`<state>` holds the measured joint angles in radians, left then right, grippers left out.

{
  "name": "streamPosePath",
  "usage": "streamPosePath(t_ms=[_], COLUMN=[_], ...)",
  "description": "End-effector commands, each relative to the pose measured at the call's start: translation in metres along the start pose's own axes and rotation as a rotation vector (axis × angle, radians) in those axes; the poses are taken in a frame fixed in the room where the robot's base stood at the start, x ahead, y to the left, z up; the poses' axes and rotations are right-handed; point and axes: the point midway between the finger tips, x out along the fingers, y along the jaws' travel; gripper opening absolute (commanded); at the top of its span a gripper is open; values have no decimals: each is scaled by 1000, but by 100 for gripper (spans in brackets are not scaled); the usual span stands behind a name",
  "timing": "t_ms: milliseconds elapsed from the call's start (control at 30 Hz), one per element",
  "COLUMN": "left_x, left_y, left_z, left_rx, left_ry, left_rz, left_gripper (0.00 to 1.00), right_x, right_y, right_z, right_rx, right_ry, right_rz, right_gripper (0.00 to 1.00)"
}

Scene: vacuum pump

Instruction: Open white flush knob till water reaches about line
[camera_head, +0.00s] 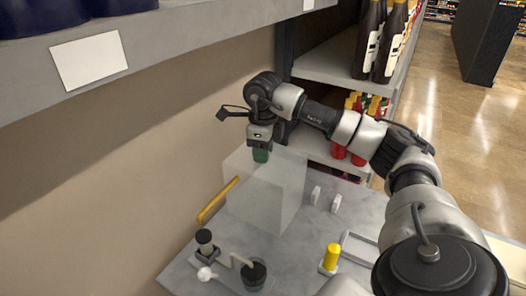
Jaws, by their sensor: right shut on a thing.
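A white round knob (206,273) is at the front left of the grey tabletop, low beside a black-capped fitting (205,240). I cannot tell for sure that it is the flush knob. A translucent, whitish box-shaped tank (270,195) stands on the table; no water level or line can be made out in it. My right gripper (261,143) points down above the tank's top and is shut on a small green piece (260,155). I cannot tell whether this piece touches the tank. My left gripper is not in view.
A yellow bar (217,200) slants beside the tank. A dark cup (253,274) with a pale spout, a yellow cylinder (331,257) and two white pieces (336,203) are on the grey table (300,255). Shelves with bottles (390,45) stand behind; a shelf edge overhangs upper left.

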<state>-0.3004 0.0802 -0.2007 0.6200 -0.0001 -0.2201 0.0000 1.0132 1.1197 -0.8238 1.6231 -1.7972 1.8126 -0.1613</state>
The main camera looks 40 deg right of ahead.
Motion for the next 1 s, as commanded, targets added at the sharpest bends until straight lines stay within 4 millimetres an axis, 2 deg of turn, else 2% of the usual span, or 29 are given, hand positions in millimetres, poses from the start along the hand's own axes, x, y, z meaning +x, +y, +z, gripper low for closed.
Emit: streamPosePath(t_ms=[400, 1000], left_x=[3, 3], left_y=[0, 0], left_z=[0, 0], left_rx=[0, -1], left_ry=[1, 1], left_rz=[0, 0], left_gripper=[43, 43], right_x=[-2, -2], right_y=[-1, -1], right_z=[0, 0], right_rx=[-254, -318], right_ry=[-3, -4], right_rz=[-3, -4], right_gripper=[10, 10])
